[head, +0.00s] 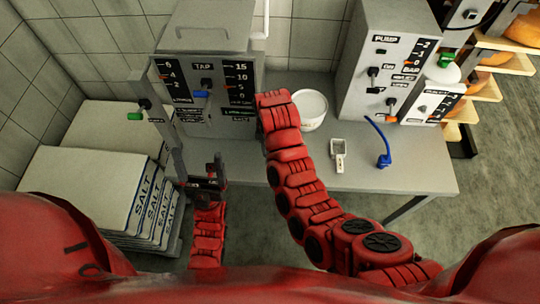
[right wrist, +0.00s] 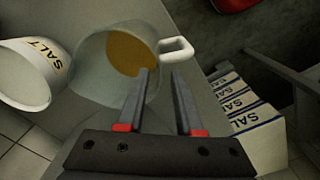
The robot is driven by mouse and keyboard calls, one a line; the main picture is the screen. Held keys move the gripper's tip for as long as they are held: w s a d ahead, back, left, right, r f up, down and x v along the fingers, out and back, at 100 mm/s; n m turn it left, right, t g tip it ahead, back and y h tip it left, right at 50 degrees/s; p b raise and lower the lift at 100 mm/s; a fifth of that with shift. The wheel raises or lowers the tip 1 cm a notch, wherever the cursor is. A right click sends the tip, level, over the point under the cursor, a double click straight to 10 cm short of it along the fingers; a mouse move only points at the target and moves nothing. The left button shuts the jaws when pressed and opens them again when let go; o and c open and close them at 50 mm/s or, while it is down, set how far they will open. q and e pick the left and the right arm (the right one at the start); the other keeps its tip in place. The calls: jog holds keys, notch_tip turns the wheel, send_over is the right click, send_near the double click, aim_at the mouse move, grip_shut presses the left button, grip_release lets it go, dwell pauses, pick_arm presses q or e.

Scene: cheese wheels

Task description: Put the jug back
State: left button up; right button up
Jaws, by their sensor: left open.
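In the right wrist view the jug (right wrist: 90,60) is a pale grey vessel with a white handle (right wrist: 177,49) and orange-brown contents. My right gripper (right wrist: 162,74) is open; one finger overlaps the jug's mouth in the picture, and the handle shows just beyond the fingertips. I cannot tell whether they touch. In the head view my right arm reaches to the tap machine (head: 205,110), and the jug and right gripper are hidden by it. My left gripper (head: 204,178) is open and empty, in front of the tap machine beside the salt sacks.
A white tub (head: 322,125), labelled SALT in the wrist view (right wrist: 15,85), stands right of my right arm. A small pale tool (head: 338,155) and a blue tool (head: 383,158) lie on the grey table (head: 425,175). Salt sacks (head: 85,185) are stacked left; the pump machine (head: 365,75) stands behind.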

notch_tip(320, 180, up, 4)
jog(key=shift+p, duration=1.2)
jog(key=shift+s+f, duration=0.15)
